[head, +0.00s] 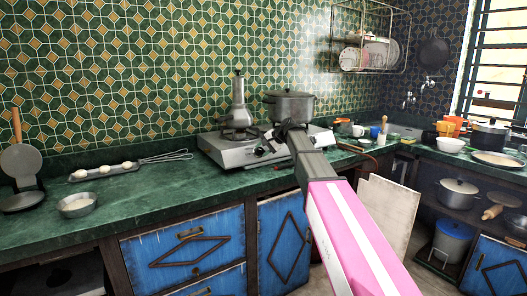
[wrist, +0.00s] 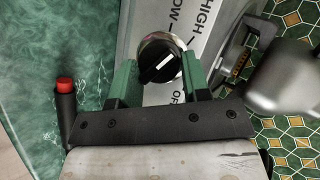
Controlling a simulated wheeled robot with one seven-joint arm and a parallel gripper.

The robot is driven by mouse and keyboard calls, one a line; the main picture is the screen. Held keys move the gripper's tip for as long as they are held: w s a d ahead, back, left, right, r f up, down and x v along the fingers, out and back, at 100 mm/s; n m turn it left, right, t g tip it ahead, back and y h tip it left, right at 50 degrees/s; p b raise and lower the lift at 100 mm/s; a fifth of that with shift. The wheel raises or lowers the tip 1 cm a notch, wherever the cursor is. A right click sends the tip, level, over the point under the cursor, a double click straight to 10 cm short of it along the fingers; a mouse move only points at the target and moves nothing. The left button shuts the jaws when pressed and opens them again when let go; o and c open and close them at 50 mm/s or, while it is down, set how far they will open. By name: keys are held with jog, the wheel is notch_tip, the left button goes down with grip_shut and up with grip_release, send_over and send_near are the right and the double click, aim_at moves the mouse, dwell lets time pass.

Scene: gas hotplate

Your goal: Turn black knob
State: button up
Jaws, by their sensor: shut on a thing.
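The black knob (wrist: 158,62) has a silver rim and a white line, which lies slanted in the wrist view. It sits on the front panel of the steel gas hotplate (head: 226,151), with LOW, HIGH and a partly hidden OFF printed by it. My gripper (wrist: 159,72) has its two green fingers on either side of the knob and is shut on it. In the head view my gripper (head: 283,136) reaches the hotplate's front from the right, and my arm hides part of the panel.
A steel pot (head: 290,106) stands on the right burner and a tall metal vessel (head: 238,101) on the left one. A tray with white balls (head: 104,171), a whisk (head: 167,157) and a small bowl (head: 76,205) lie left. The counter before the hotplate is clear.

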jog(key=n+h, duration=0.2)
jog(key=n, duration=0.1)
jog(key=n+h, duration=0.1)
jog(key=n, duration=0.1)
jog(key=shift+a+r, duration=0.2)
jog(key=shift+a, duration=0.05)
dwell(0.5)
jog(key=o, duration=0.9)
jog(key=v, duration=1)
jog(key=shift+s+d+r, duration=0.15)
jog(key=shift+s+r, duration=0.15)
